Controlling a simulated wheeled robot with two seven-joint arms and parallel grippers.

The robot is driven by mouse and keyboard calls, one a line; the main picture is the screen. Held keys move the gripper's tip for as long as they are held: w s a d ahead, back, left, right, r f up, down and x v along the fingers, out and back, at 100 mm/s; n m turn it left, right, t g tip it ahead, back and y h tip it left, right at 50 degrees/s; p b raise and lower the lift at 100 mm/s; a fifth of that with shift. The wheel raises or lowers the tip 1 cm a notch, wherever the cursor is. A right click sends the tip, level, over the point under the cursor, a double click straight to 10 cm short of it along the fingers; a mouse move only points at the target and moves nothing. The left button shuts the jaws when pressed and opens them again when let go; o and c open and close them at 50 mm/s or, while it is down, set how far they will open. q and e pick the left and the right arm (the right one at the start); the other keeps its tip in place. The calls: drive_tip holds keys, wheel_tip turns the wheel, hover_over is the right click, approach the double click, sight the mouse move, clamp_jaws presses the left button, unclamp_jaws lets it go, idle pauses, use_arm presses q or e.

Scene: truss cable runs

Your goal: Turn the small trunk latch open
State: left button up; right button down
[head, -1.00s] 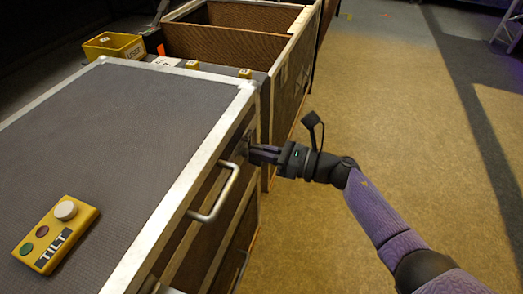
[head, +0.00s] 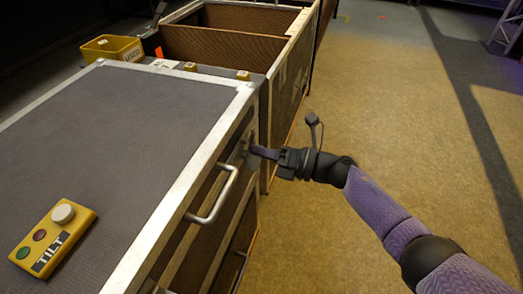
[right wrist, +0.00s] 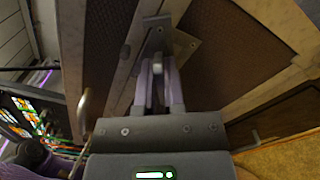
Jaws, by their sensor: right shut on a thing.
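The small trunk latch (head: 246,141) is a grey metal fitting on the side face of the grey, metal-edged trunk (head: 130,110), beyond the drawn handle. My right gripper (head: 256,151) reaches it from the right with its fingers against it. In the right wrist view the latch (right wrist: 158,36) shows as a dark metal piece on a tilted, screwed plate (right wrist: 186,46). My right gripper (right wrist: 158,62) is shut on its near part, and the fingertips partly hide it. I cannot tell the latch's exact angle. My left gripper is not in view.
A silver bar handle (head: 215,197) sticks out from the same side, near the gripper. A yellow TILT box (head: 53,238) with buttons lies on the trunk top. An open brown case (head: 225,42) and a yellow bin (head: 112,47) stand behind. The floor (head: 400,110) at right is clear.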

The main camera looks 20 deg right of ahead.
drive_tip(key=m, duration=0.4)
drive_tip(key=shift+w+d+f+m, duration=0.1)
drive_tip(key=shift+f+m, duration=0.2)
drive_tip(key=shift+m, duration=0.1)
drive_tip(key=shift+f+m, duration=0.1)
drive_tip(key=shift+m, duration=0.6)
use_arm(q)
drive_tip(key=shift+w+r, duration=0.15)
use_arm(e)
drive_tip(key=shift+m, duration=0.3)
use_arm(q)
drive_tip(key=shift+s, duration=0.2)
use_arm(e)
drive_tip(key=c, duration=0.7)
unclamp_jaws()
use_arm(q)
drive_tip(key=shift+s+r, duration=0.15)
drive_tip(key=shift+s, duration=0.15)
use_arm(e)
drive_tip(key=shift+d, duration=0.1)
